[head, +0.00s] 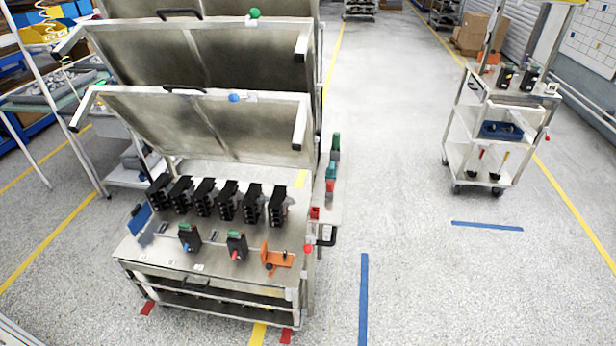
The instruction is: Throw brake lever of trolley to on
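A light metal trolley (462,120) with several shelves and dark casters stands at the right, beyond a blue floor strip. A small red-tipped part (546,138) sticks out at its right side; it may be the brake lever, but it is too small to tell its position. Small devices stand on the trolley's top shelf, a blue bin (500,130) is on the middle shelf, and red and black handled items are on the lowest one. Neither of my grippers is in view.
A metal bench (185,262) with raised hinged panels, a row of black breakers (228,200) and an orange fixture (278,258) fills the left. Blue strips (486,226) (364,300) mark the floor. The floor between bench and trolley is clear. Cardboard boxes (472,32) stand behind.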

